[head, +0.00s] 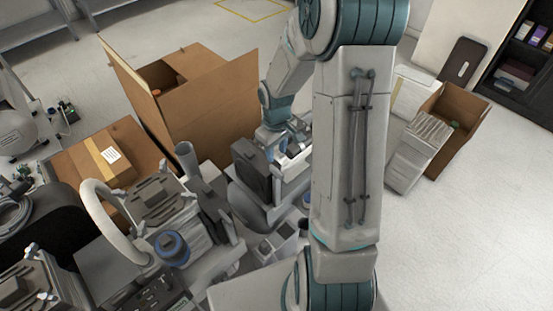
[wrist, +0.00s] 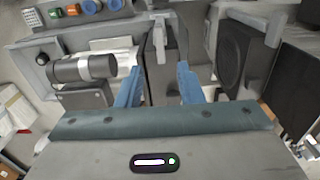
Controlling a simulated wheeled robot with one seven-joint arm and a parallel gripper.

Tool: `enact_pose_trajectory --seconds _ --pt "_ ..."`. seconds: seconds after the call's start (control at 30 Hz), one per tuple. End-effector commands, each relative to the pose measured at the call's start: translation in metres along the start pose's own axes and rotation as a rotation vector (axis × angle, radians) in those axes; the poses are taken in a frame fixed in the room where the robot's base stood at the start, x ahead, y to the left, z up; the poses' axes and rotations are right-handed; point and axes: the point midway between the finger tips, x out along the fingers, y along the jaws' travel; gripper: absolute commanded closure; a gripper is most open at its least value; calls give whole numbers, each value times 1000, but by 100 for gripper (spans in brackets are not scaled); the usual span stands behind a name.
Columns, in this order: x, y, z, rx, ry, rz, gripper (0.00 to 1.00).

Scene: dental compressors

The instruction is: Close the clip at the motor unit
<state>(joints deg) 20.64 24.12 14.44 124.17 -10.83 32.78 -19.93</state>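My gripper (wrist: 161,80) shows two blue fingers spread apart in the wrist view, with a gap between them. A grey upright lever (wrist: 158,38), which looks like the clip, stands just beyond the gap. I cannot tell whether the fingers touch it or how far it is closed. The motor unit seems to be the grey housing with a dark round-faced panel (wrist: 232,58) to the right of the fingers. In the head view, my gripper (head: 275,136) is low over this unit, whose dark panel (head: 251,170) shows. My arm hides part of the unit there.
A silver cylinder (wrist: 85,68) lies left of the fingers, with coloured knobs (wrist: 72,11) behind it. In the head view, a large open cardboard box (head: 212,105) stands behind the unit. More machines crowd the left. Open floor (head: 465,225) lies at right.

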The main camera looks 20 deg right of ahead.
Motion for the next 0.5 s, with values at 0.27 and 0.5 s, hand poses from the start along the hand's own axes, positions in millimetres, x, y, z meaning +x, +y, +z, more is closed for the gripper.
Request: enact_pose_trajectory --seconds 0.27,0.5 --pt "-43 0 0 0 1 1 66" --pt "-48 0 0 0 0 -1 66"
